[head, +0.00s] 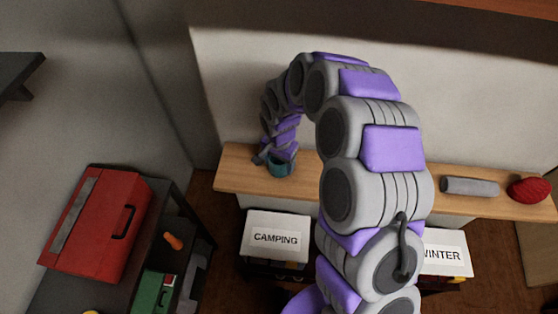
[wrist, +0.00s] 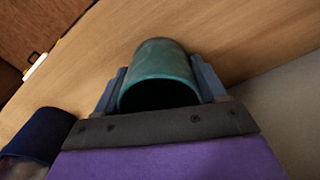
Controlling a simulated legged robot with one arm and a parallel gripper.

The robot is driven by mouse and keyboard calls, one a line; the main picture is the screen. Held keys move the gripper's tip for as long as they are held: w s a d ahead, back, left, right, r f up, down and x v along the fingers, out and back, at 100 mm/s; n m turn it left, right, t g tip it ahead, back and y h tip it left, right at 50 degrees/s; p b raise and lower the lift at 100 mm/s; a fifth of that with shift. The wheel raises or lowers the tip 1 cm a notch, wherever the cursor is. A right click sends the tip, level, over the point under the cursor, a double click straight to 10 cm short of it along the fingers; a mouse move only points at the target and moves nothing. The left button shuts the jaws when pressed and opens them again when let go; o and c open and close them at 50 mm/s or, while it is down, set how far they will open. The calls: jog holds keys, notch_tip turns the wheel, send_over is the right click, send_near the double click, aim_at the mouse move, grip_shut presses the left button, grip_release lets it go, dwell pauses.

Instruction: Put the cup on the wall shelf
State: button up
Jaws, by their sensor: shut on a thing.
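A teal cup (head: 280,169) is at the left end of a long wooden ledge (head: 310,187) along the back wall. My gripper (head: 275,158) is over it, at the end of my curled arm. In the wrist view the cup (wrist: 160,62) lies between the two fingers of my gripper (wrist: 160,88), which are shut on its sides. The cup's dark open mouth faces the wrist camera. The wooden surface (wrist: 240,35) fills the background behind the cup. I cannot tell whether the cup touches the wood.
A grey cylinder (head: 470,187) and a red item (head: 529,189) lie at the ledge's right. Boxes labelled CAMPING (head: 277,238) and WINTER (head: 445,252) stand below. A red toolbox (head: 97,225) is on a dark rack at left. A dark blue object (wrist: 38,135) is beside my gripper.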

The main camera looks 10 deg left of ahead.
jog(key=o, duration=1)
jog(key=shift+f, duration=0.1)
notch_tip(320, 180, up, 12)
jog(key=shift+r+b, duration=0.15)
jog(key=shift+b, duration=0.4)
